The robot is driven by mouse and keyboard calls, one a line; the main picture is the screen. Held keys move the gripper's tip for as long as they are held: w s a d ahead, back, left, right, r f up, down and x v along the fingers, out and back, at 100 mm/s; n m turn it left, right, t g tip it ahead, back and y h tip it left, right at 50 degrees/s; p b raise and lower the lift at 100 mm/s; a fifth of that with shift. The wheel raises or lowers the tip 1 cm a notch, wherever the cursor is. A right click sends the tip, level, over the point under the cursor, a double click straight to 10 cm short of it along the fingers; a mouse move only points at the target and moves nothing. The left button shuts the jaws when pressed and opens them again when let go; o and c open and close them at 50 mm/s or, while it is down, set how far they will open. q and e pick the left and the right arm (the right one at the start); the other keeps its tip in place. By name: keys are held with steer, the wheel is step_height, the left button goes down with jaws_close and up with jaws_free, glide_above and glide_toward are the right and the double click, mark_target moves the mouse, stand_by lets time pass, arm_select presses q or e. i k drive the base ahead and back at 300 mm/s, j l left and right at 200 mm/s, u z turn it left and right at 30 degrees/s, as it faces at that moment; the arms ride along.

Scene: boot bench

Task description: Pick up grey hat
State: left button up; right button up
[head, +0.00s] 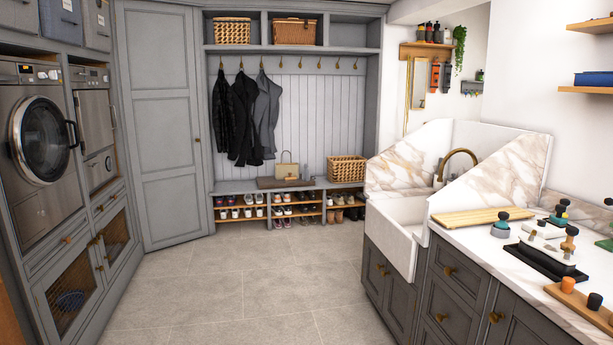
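I cannot make out a grey hat for certain in the head view. The boot bench (235,187) stands against the far wall, with coats (262,112) on hooks above it. On its seat are a flat brown item (279,183), a cream handbag (287,171) and a wicker basket (347,169). The contents of the basket are not clear from here. Neither of my grippers is in view.
Tiled floor (235,275) lies clear up to the bench. Washing machines and cabinets (75,270) line the left. A white sink (400,233) and a marble counter (480,238) with a wooden board (468,217) and several brushes stand at right. Shoes (240,206) fill the bench's shelves.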

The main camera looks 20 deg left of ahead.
mark_target(305, 176)
steer(key=i+j+u, duration=0.35)
steer(key=i, duration=0.25)
steer(key=i+j+u, duration=0.2)
steer(key=i+u, duration=0.15)
steer(key=i, duration=0.25)
steer(key=i+u, duration=0.35)
steer(key=i, duration=0.3)
steer(key=i+j+z, duration=0.15)
steer(key=i, duration=1.3)
steer(key=i+z, duration=0.15)
steer(key=i, duration=0.55)
steer(key=i+j+z, duration=0.1)
steer(key=i, duration=0.65)
steer(key=i+z, duration=0.1)
steer(key=i, duration=0.65)
steer(key=i+z, duration=0.1)
steer(key=i, duration=0.6)
steer(key=i+z, duration=0.1)
steer(key=i, duration=0.65)
steer(key=i+j+z, duration=0.15)
steer(key=i, duration=0.6)
steer(key=i+l, duration=0.25)
steer(key=i, duration=0.15)
steer(key=i+l+z, duration=0.1)
steer(key=i+l, duration=0.45)
steer(key=i, duration=0.2)
